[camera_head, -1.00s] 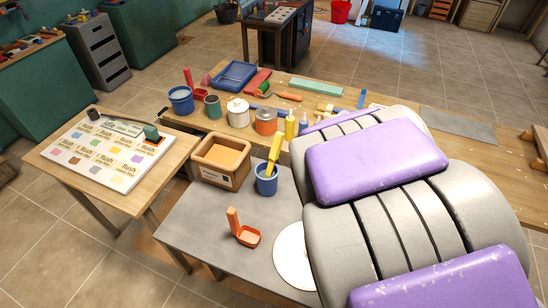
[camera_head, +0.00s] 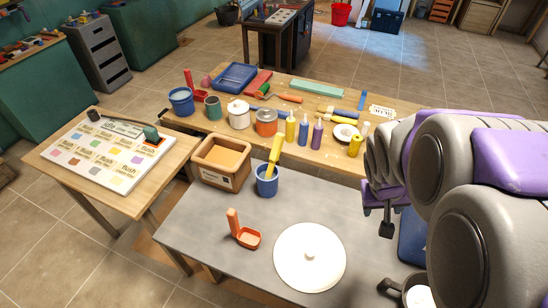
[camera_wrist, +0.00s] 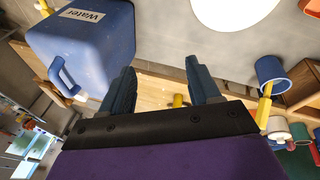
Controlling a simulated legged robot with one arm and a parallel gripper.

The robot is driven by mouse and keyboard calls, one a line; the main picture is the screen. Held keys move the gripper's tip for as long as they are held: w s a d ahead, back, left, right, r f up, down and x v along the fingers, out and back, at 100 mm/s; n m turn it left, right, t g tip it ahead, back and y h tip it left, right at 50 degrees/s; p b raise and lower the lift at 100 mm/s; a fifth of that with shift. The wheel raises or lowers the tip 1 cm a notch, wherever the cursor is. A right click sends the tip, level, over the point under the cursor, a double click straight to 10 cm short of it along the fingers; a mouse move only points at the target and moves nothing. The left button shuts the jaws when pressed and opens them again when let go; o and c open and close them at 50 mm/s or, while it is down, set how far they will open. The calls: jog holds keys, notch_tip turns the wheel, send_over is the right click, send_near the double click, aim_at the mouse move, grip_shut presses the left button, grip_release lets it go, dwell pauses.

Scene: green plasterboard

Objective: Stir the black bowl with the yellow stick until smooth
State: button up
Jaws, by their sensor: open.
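The yellow stick (camera_head: 274,155) stands tilted in a blue cup (camera_head: 266,188) on the grey table. Both also show at the right of the wrist view, the stick (camera_wrist: 264,112) and the cup (camera_wrist: 271,68). A dark-rimmed vessel (camera_head: 391,286), perhaps the black bowl, shows at the bottom edge of the head view with pale contents. It is partly cut off and hidden by my arm. My gripper (camera_head: 386,229) is at the right of the head view, apart from the stick. In the wrist view my gripper (camera_wrist: 162,85) is open with nothing held between its fingers.
A blue water container (camera_wrist: 85,40) is close to my gripper. A white round disc (camera_head: 310,262) and an orange scoop (camera_head: 246,238) lie on the grey table. A wooden box (camera_head: 220,160) stands beside the cup. Several bottles and pots crowd the wooden table behind.

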jog(key=w+d+f+n+t+y, duration=0.1)
jog(key=w+f+t, duration=0.15)
jog(key=w, duration=0.65)
jog(key=w+d+f+n+t+y+p, duration=0.15)
jog(key=w+f, duration=0.25)
jog(key=w, duration=0.5)
jog(key=w+d+f+n+t+b, duration=0.1)
jog(key=w+f+t, duration=0.2)
jog(key=w, duration=0.6)
jog(key=n+t+y+p, duration=0.1)
jog(key=n+y+p, duration=0.1)
jog(key=y, duration=1.3)
send_near(278, 159)
jog(key=x, duration=0.3)
jog(key=b+x, duration=0.1)
jog(key=x, duration=0.3)
jog(key=b+x, duration=0.1)
jog(key=x, duration=0.2)
jog(key=shift+a+r, duration=0.25)
jog(key=shift+a, duration=0.05)
jog(key=shift+w+a, duration=0.4)
jog(key=shift+a, duration=0.1)
